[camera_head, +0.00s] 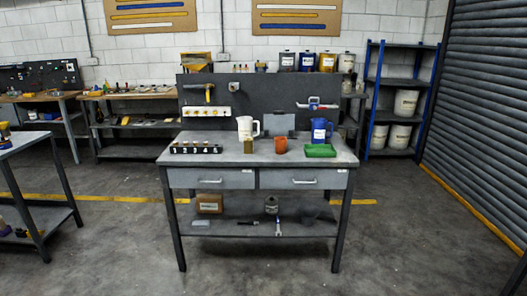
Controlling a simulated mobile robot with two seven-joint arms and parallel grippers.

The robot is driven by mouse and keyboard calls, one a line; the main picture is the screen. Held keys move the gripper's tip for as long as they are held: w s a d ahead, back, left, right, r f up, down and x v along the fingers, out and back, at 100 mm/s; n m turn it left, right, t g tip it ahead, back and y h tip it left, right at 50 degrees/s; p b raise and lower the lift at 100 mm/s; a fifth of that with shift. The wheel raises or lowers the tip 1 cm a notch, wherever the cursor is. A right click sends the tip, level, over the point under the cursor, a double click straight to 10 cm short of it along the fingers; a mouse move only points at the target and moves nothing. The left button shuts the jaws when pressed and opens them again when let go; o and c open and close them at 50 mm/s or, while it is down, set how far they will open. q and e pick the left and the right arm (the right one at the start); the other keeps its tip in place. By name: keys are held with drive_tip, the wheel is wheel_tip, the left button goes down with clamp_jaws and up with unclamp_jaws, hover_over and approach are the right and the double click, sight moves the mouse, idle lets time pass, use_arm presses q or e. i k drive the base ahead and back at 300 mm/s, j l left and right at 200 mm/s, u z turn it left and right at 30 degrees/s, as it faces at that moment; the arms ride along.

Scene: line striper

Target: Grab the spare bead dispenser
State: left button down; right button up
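Neither of my grippers shows in the head view. No item is clearly identifiable as the spare bead dispenser at this size. A grey workbench (235,160) with two closed drawers stands ahead. A white jug (245,128), a small brown block (249,147), an orange cup (281,145) and a blue jug (319,132) stand on its top. A green tray (320,151) lies at the right, and a dark rack (196,148) with several small pieces is at the left. A yellow-and-black tool (198,92) and a red-and-blue device (316,104) are on the dark back panel (255,88).
The bench's lower shelf (240,228) holds a cardboard box (209,204), a can (271,205) and a dark bowl (308,213). A blue-framed shelf (402,82) with white buckets stands at right. Another table (18,142) is at left. The floor before the bench is clear.

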sight(248, 143)
drive_tip(key=i+l, duration=0.1)
drive_tip(key=i, duration=1.25)
drive_tip(key=i+l+u, duration=0.15)
drive_tip(key=i+u, duration=0.3)
drive_tip(key=i+l+u, duration=0.25)
drive_tip(key=i+u, duration=0.2)
